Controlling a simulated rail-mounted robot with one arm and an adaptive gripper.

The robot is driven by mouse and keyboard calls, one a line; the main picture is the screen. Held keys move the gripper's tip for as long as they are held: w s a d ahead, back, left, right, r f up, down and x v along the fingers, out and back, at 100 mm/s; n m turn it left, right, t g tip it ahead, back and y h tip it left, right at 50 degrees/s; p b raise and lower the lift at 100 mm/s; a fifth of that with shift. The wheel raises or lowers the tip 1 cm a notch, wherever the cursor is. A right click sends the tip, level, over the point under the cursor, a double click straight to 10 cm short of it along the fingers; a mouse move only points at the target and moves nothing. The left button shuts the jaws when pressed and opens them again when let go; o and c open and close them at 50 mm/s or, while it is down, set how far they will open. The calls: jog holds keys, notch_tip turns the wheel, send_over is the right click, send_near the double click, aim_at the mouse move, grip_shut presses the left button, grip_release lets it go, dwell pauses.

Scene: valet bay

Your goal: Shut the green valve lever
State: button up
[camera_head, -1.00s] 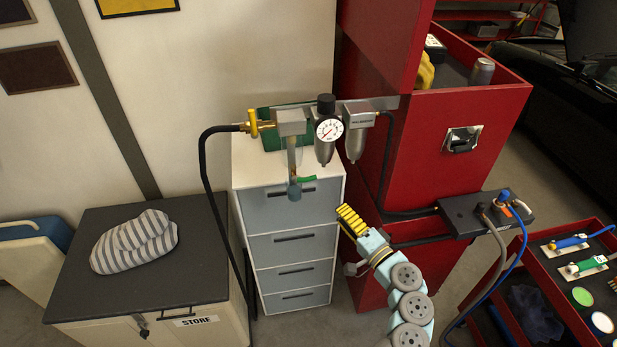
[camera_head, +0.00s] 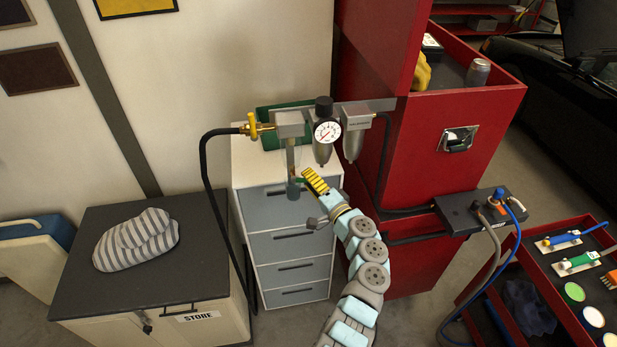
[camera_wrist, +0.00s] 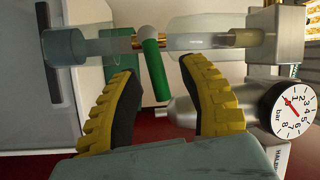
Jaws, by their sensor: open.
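The green valve lever (camera_wrist: 155,70) shows in the wrist view, sticking out roughly crosswise from the thin pipe (camera_wrist: 195,41). In the head view the pipe (camera_head: 290,158) hangs down from the regulator block, and the lever is mostly hidden at my gripper's fingertips. My gripper (camera_head: 309,175) is open, with yellow ribbed fingers. In the wrist view its fingers (camera_wrist: 160,76) stand on either side of the lever with a gap on both sides. No contact with the lever is visible.
A pressure gauge (camera_head: 327,131) and filter bowl (camera_head: 354,144) hang just right of the pipe. A white drawer cabinet (camera_head: 242,165) stands behind and below. A red cabinet (camera_head: 420,150) is close on the right. A black hose (camera_head: 203,170) runs down on the left.

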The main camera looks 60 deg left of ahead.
jog(key=shift+a, duration=0.35)
grip_shut()
jog(key=f+b, duration=0.1)
jog(key=b, duration=0.2)
jog(key=shift+d+m, duration=0.1)
jog(key=shift+m, duration=0.3)
jog(key=shift+f+m+y+b, duration=0.1)
jog(key=shift+m+y+b, duration=0.2)
jog(key=shift+b, duration=0.55)
jog(key=shift+t+b, duration=0.3)
jog(key=shift+b, duration=0.05)
jog(key=shift+m+b, duration=0.45)
jog(key=shift+m, duration=0.15)
grip_release()
